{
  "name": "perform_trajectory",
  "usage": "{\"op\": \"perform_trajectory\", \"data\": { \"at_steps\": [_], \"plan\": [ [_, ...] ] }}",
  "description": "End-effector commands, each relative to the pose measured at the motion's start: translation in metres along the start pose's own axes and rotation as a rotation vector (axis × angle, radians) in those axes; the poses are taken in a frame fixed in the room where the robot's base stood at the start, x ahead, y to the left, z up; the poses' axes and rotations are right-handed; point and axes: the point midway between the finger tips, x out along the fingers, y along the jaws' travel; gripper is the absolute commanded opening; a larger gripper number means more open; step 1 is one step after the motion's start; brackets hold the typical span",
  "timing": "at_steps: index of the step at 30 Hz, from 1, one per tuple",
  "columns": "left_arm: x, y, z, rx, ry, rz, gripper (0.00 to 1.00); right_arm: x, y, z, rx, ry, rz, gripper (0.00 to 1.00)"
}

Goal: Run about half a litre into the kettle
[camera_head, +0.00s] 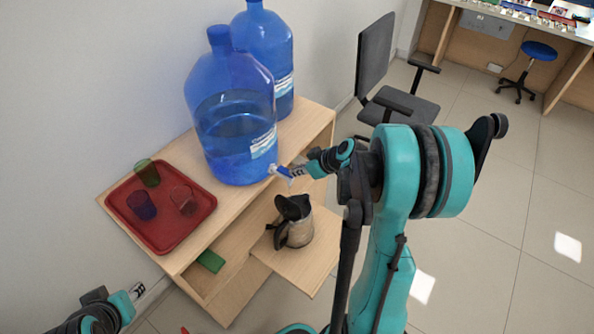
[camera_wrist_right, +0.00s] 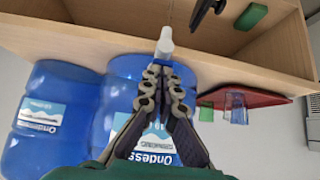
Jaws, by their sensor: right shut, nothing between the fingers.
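The kettle (camera_head: 298,230), metallic with a black handle and spout, stands on a pulled-out wooden shelf (camera_head: 300,265), below and in front of the front blue water bottle (camera_head: 235,135). Its black part also shows at the top of the right wrist view (camera_wrist_right: 207,10). The bottle's white and blue tap (camera_head: 281,171) points out over the shelf. My right gripper (camera_head: 295,172) is shut and empty, its fingertips right at the tap (camera_wrist_right: 165,42); I cannot tell whether they touch. No stream of water is discernible. My left gripper (camera_head: 136,291) is at the bottom left, its fingers unclear.
A second blue bottle (camera_head: 265,45) stands behind the first. A red tray (camera_head: 160,235) with three coloured cups lies on the cabinet top (camera_head: 310,125). A green block (camera_head: 211,261) lies in the open compartment below. An office chair (camera_head: 385,80) stands behind at the right.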

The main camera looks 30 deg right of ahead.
Motion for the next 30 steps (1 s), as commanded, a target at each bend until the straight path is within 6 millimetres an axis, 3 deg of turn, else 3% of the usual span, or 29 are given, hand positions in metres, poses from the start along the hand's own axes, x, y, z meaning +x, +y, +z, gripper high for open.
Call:
{"op": "perform_trajectory", "data": {
  "at_steps": [22, 30],
  "plan": [
    [-0.0006, 0.0000, -0.0004, 0.000, 0.000, 0.000, 0.38, -0.0006, 0.0000, -0.0005, 0.000, 0.000, 0.000, 0.00],
    [-0.0078, 0.0000, -0.0056, 0.000, 0.000, 0.000, 0.38, -0.0091, 0.0000, -0.0085, 0.000, 0.000, 0.000, 0.00]
  ]
}}
